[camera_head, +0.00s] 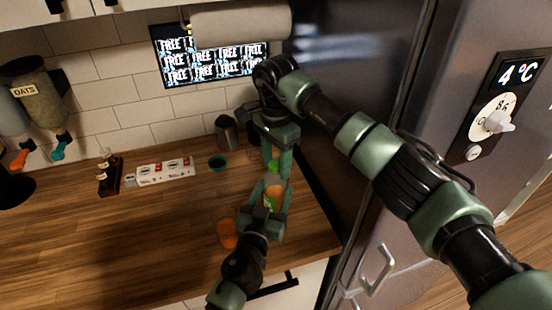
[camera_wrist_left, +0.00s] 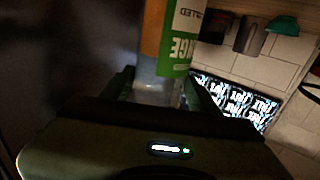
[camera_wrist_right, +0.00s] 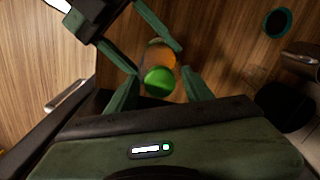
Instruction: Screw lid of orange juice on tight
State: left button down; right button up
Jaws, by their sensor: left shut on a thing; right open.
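The orange juice bottle (camera_head: 273,192) stands upright near the counter's right end, with an orange and green label that also shows in the left wrist view (camera_wrist_left: 182,45). Its green lid (camera_wrist_right: 158,82) sits at the bottle's top; how tightly it is seated I cannot tell. My left gripper (camera_head: 270,203) is shut on the bottle's body from the front. My right gripper (camera_wrist_right: 160,77) is above the bottle and open, with one finger on each side of the lid and gaps visible in the right wrist view. In the head view the right fingers (camera_head: 276,163) partly hide the lid.
A glass with orange contents (camera_head: 228,232) stands left of my left gripper. The fridge (camera_head: 350,65) closes off the right side.

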grip_shut()
jog(key=m, duration=0.6)
jog(key=shift+o, duration=0.6)
grip_release()
jog(key=shift+r, duration=2.25)
